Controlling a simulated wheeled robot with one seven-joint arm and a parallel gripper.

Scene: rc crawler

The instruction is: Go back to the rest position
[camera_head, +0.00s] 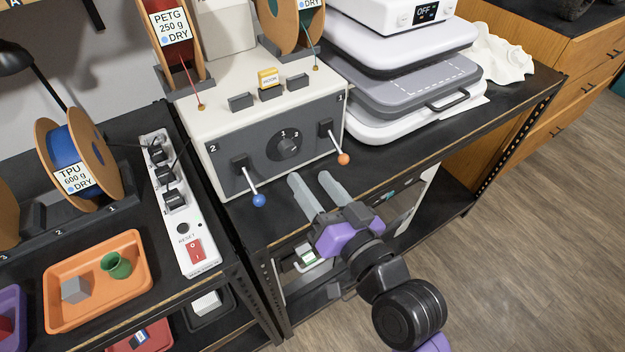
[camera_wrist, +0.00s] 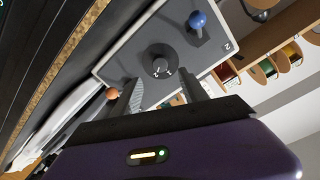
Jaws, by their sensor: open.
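My gripper (camera_head: 318,188) is in front of the grey control panel (camera_head: 310,150) of a white box, with its two pale fingers apart and nothing seen between them. In the wrist view my gripper (camera_wrist: 162,88) points at the same panel, its fingers on either side of the dial. The panel has a round dial (camera_head: 288,146) in the middle, a lever with a blue ball (camera_head: 259,200) at left and a lever with an orange ball (camera_head: 343,159) at right. The gripper is between the two levers in the head view and appears apart from both.
An orange tray (camera_head: 140,287) with a grey cube and a green pot is at lower left. A power strip (camera_head: 186,232) stands beside a TPU spool (camera_head: 84,150). A white and grey press-like machine (camera_head: 415,90) is right of the box. Open wooden floor (camera_head: 520,250) is at right.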

